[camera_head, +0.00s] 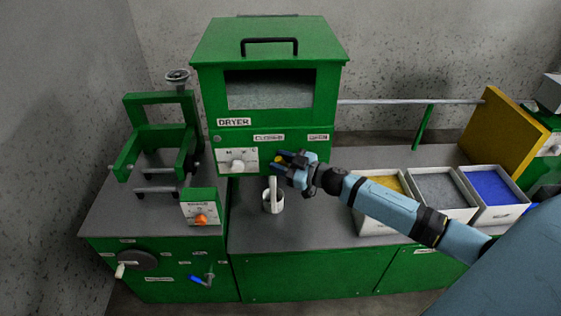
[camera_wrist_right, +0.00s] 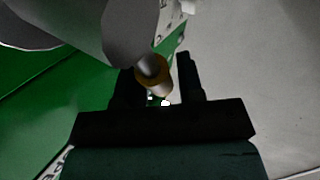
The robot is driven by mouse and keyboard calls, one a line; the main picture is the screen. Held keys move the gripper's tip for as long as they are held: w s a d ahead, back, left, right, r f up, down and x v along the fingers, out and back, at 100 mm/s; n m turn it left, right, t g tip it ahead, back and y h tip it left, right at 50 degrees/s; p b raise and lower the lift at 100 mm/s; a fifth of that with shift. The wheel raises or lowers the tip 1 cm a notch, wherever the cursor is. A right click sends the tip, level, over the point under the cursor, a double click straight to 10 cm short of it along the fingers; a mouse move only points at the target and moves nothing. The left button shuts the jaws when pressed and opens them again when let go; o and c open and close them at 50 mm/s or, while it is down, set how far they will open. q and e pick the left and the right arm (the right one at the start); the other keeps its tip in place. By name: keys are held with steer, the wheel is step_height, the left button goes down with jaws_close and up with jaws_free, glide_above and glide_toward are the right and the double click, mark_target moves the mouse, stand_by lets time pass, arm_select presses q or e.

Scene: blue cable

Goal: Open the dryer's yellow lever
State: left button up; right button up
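The green dryer (camera_head: 269,60) stands on the grey counter, with its window, dial and labels facing me. Its yellow lever (camera_head: 279,159) shows only as a small yellow spot on the lower front, partly hidden by my right gripper (camera_head: 283,160). In the right wrist view, a yellow rounded end (camera_wrist_right: 152,70), likely the lever, lies between the two dark fingers of my right gripper (camera_wrist_right: 157,80). The fingers are apart, with a gap on the right side. I cannot tell whether either finger touches it. My left gripper is out of view.
A white cup (camera_head: 273,203) with a pale stick-like thing stands on the counter below my right gripper. White bins with yellow, grey and blue (camera_head: 489,187) contents stand to the right. A green press-like machine (camera_head: 155,145) stands left of the dryer.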

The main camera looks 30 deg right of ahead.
jaws_close()
